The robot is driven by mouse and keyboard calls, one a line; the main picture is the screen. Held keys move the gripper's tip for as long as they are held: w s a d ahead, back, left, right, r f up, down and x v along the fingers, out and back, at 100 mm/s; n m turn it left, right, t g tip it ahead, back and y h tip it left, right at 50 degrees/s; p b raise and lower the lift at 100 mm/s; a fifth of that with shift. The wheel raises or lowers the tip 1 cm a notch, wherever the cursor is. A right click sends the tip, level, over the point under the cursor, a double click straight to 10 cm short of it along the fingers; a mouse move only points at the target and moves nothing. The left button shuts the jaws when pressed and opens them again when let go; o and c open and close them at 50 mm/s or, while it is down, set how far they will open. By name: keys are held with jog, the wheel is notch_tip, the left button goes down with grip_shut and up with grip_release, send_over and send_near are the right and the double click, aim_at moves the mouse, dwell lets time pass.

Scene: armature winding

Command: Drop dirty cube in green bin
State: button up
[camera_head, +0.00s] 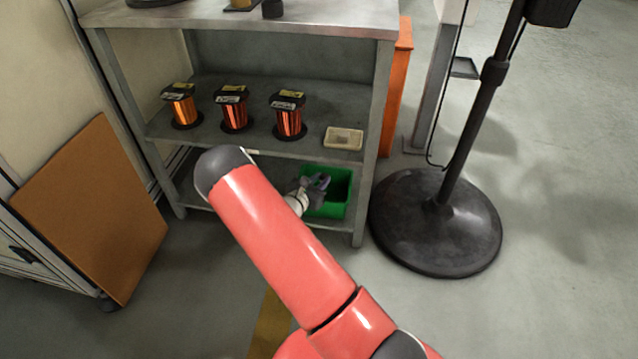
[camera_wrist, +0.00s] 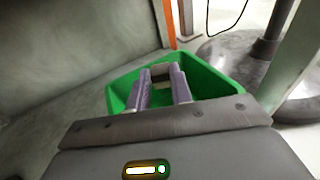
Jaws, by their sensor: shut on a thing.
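The green bin (camera_head: 338,187) stands on the lower shelf of the metal rack, at its right end. It also fills the middle of the wrist view (camera_wrist: 212,83). My gripper (camera_head: 322,180) is at the bin, with its fingers over the bin's opening. In the wrist view my gripper (camera_wrist: 162,78) is shut on a small brownish cube (camera_wrist: 161,72) held between its fingertips. The cube shows within the outline of the bin; how far below the rim it is, I cannot tell. In the head view the cube cannot be made out.
Several copper wire spools (camera_head: 232,110) and a shallow cream tray (camera_head: 343,138) are on the middle shelf (camera_head: 262,140), above the bin. A rack leg (camera_head: 371,150) is right of the bin. A black stand with a round base (camera_head: 436,222) is farther right. Floor in front is clear.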

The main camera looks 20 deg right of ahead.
jog(key=o, duration=1)
jog(key=shift+a, duration=0.15)
jog(key=p+v, duration=0.1)
jog(key=v, duration=0.6)
jog(key=shift+s+a, duration=0.2)
jog(key=shift+s, duration=0.05)
